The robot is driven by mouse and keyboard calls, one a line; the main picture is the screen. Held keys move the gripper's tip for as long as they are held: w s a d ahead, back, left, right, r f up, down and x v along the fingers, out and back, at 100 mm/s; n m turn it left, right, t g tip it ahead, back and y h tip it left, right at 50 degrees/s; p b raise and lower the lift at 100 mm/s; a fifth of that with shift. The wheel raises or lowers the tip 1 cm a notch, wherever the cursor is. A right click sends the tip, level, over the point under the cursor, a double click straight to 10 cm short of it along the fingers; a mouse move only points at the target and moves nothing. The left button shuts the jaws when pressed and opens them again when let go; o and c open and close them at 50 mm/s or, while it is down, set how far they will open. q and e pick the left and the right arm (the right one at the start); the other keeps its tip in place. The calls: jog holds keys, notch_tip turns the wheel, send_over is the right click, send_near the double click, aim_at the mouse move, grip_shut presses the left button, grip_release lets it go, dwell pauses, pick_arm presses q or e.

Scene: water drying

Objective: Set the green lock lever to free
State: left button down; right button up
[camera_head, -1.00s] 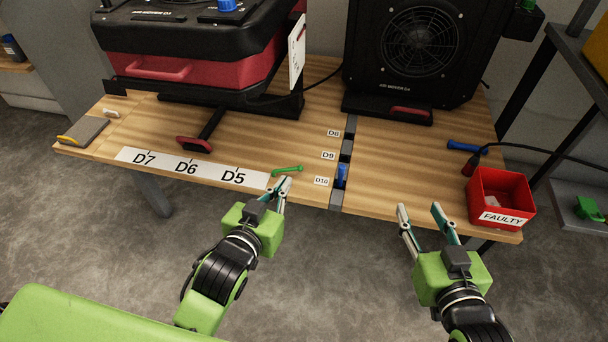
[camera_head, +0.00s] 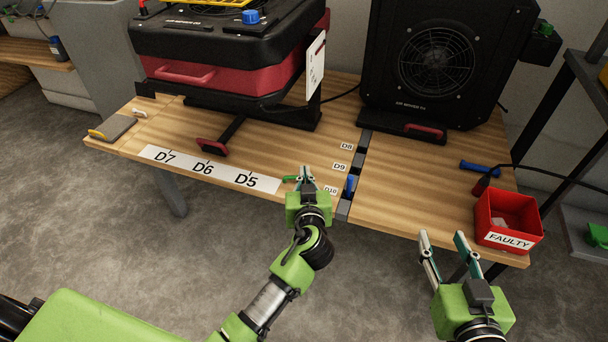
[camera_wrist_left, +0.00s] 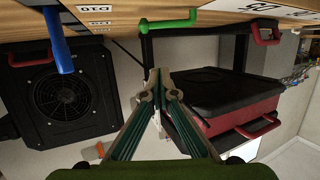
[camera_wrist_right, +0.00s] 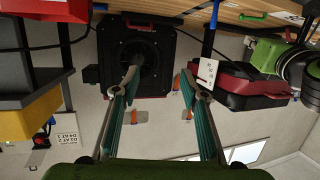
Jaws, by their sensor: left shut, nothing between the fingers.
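The green lock lever (camera_head: 291,179) lies at the front edge of the wooden table, between the D5 and D10 labels. In the left wrist view the whole lever (camera_wrist_left: 168,23) shows, roughly level, with an upturned knob at one end. My left gripper (camera_head: 306,172) is shut and empty, right beside the lever in the head view and partly covering it. In the left wrist view the fingertips (camera_wrist_left: 157,75) stand apart from the lever. My right gripper (camera_head: 441,236) is open and empty in front of the table's right part. The lever also shows small in the right wrist view (camera_wrist_right: 253,17).
A blue lever (camera_head: 349,187) stands by D10, just right of my left gripper. A red FAULTY bin (camera_head: 505,212) sits at the right corner. A black-and-red machine (camera_head: 225,75) and a black fan unit (camera_head: 432,62) stand behind. The D7–D5 strip (camera_head: 207,169) lies left.

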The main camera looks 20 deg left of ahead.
pick_arm(q)
jog(key=b+x, duration=0.1)
jog(key=x, duration=0.7)
jog(key=shift+b, duration=0.35)
jog(key=s+f, duration=0.1)
jog(key=s+d+f+b, duration=0.1)
jog(key=f, duration=0.1)
jog(key=shift+s+f, duration=0.15)
jog(key=shift+s, duration=0.1)
pick_arm(e)
notch_tip(320, 180, up, 14)
jog(key=a+t+y, duration=0.1)
jog(key=t+y, duration=0.1)
jog(key=t, duration=0.5)
jog(key=shift+s+a+y, duration=0.2)
jog(key=shift+a+y, duration=0.2)
jog(key=shift+r, duration=0.1)
